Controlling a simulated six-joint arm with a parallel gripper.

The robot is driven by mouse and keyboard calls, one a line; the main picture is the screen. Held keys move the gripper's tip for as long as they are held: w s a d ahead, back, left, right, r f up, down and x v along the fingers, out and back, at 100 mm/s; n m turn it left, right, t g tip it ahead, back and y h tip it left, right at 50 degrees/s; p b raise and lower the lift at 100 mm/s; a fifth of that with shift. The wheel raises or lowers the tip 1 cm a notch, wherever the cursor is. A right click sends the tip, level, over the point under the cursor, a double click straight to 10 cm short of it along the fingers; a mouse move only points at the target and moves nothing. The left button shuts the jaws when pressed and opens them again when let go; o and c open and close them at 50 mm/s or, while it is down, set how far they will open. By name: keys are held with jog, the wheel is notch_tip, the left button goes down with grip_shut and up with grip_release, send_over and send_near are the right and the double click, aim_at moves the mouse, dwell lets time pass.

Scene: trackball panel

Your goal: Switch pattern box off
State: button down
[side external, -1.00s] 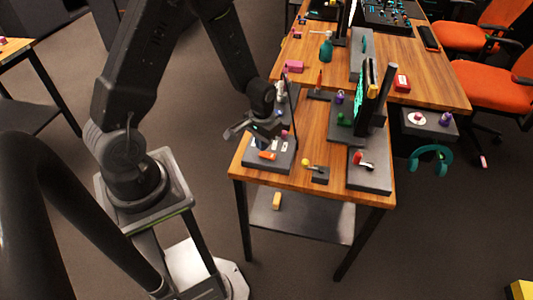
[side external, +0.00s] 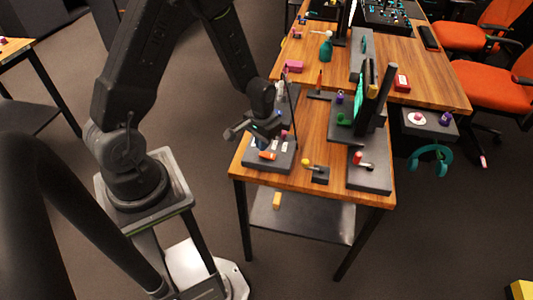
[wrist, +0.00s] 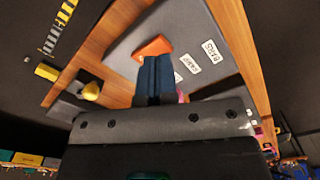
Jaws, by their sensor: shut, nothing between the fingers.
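The pattern box is probably the grey panel (side external: 256,165) at the near left corner of the wooden table, also large in the wrist view (wrist: 195,25). It carries an orange switch piece (side external: 267,155), also seen in the wrist view (wrist: 153,46), and white labels, one reading BARS (wrist: 211,50). My gripper (side external: 262,141) is shut and empty over this panel. In the wrist view its dark blue fingertips (wrist: 157,63) lie just beside the orange piece; contact cannot be told. A pink piece (wrist: 181,97) is partly hidden behind my gripper.
A yellow-knobbed lever (side external: 306,162) on a small black base stands to the right. Beyond it is a grey base (side external: 370,180) with a red-tipped handle (side external: 358,158). An upright dark screen (side external: 363,92) stands behind. A strip of bare wood (side external: 318,135) lies between.

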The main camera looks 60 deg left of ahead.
jog(key=shift+f, duration=1.3)
dwell(1.0)
jog(key=shift+r, duration=3.55)
notch_tip(320, 180, up, 9)
jog(key=t, duration=0.2)
send_over(263, 153)
jog(key=d, duration=0.3)
jog(key=s+d+r+m+t, duration=0.1)
jog(key=s+d+r, duration=0.2)
jog(key=s+r, duration=0.3)
jog(key=s+d+r+m+t, duration=0.2)
jog(key=s+d+r, duration=0.1)
jog(key=s+r, duration=0.4)
notch_tip(263, 153, up, 2)
jog(key=shift+s+d+r+t, duration=0.2)
jog(key=shift+s+t, duration=0.05)
jog(key=shift+t, duration=0.05)
jog(key=shift+w, duration=0.1)
